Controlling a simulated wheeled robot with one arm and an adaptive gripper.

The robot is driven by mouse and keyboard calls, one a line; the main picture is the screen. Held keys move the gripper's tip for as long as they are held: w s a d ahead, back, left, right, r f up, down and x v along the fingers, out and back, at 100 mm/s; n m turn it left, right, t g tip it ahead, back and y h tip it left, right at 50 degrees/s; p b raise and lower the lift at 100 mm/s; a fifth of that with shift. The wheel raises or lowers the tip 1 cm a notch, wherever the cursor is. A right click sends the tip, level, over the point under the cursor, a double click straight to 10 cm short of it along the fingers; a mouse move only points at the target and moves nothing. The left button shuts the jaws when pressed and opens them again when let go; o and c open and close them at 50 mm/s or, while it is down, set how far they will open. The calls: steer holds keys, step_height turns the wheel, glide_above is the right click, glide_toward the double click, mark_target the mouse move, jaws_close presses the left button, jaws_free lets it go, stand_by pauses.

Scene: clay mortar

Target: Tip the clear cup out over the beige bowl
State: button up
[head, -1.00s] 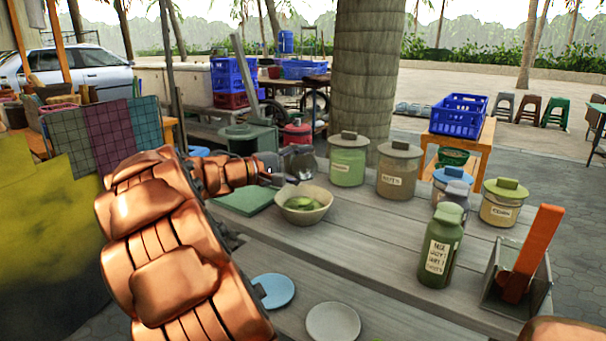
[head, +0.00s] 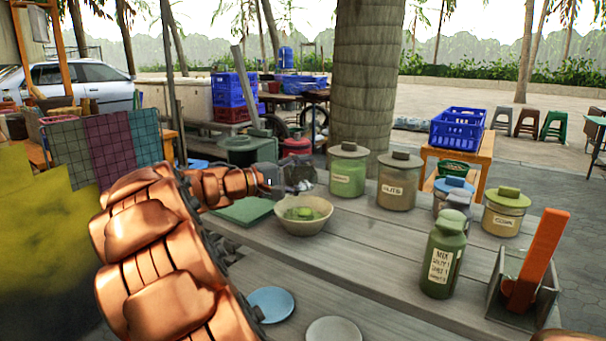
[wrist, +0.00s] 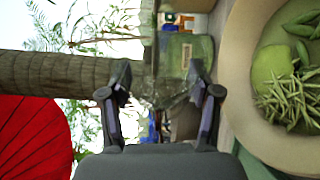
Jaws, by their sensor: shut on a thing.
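The clear cup (head: 301,176) is held by my gripper (head: 280,182) just above the far side of the beige bowl (head: 291,229). In the wrist view my gripper (wrist: 160,92) has a finger on each side of the see-through cup (wrist: 165,75). The cup looks tilted, but its exact angle and any contents are hard to tell. The bowl (wrist: 237,75) shows at the right of the wrist view. In it lie thin pale-green shreds (wrist: 290,100), a green lump (wrist: 272,65) and green pods (wrist: 300,30).
Lidded jars (head: 347,172) stand right of the bowl on the wooden table (head: 375,250). A green board (head: 243,211) lies left of the bowl. Blue (head: 271,303) and pale plates lie in front, lower.

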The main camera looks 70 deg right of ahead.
stand_by(0.3)
steer(key=r+p, duration=0.1)
steer(key=p, duration=0.2)
steer(key=shift+w, duration=0.2)
steer(key=p, duration=0.2)
steer(key=shift+p, duration=0.3)
steer(key=shift+f+p, duration=0.4)
steer(key=shift+p, duration=0.65)
steer(key=shift+r+p, duration=0.1)
steer(key=shift+p, duration=0.55)
steer(key=shift+r+n+p, duration=0.1)
steer(key=shift+n+p, duration=0.3)
steer(key=shift+p, duration=0.65)
steer(key=n+y+p, duration=0.1)
steer(key=n+p, duration=0.1)
steer(key=p, duration=0.4)
steer(key=shift+d, duration=0.1)
steer(key=shift+n+t+y+p, duration=0.3)
steer(key=shift+p, duration=0.8)
